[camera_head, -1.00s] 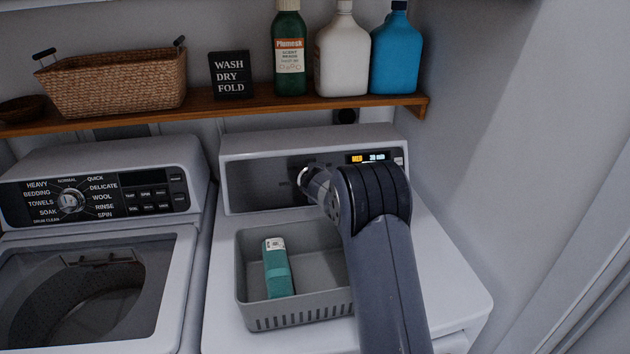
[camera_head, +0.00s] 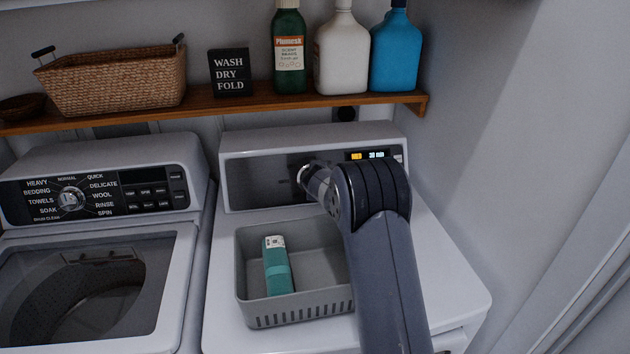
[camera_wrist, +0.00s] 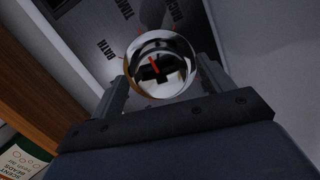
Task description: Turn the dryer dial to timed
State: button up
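The dryer dial (camera_wrist: 160,66) is a round, shiny chrome knob with a red pointer mark. In the wrist view it sits between the two fingers of my gripper (camera_wrist: 165,80), which press close on its two sides. The red mark leans up and slightly left, roughly towards a label beginning "TIM" (camera_wrist: 127,9); exact alignment cannot be told. Other partly visible labels read "BATH" and "RAC". In the head view my gripper (camera_head: 304,178) reaches the dark dryer panel (camera_head: 262,182), and my wrist hides most of the dial. The small lit display (camera_head: 368,156) shows right of it.
A grey basket (camera_head: 244,270) holding a teal box (camera_head: 277,268) stands on the dryer top, below and left of my arm. The washer (camera_head: 180,250) is at left. A wooden shelf (camera_head: 215,108) with bottles runs above the panel. A wall closes off the right side.

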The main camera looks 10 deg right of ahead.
dwell(0.3)
jog(key=b+v, duration=0.3)
jog(key=v, duration=0.8)
jog(key=shift+w, duration=0.1)
jog(key=shift+p+x, duration=1.5)
jog(key=shift+x, duration=3.95)
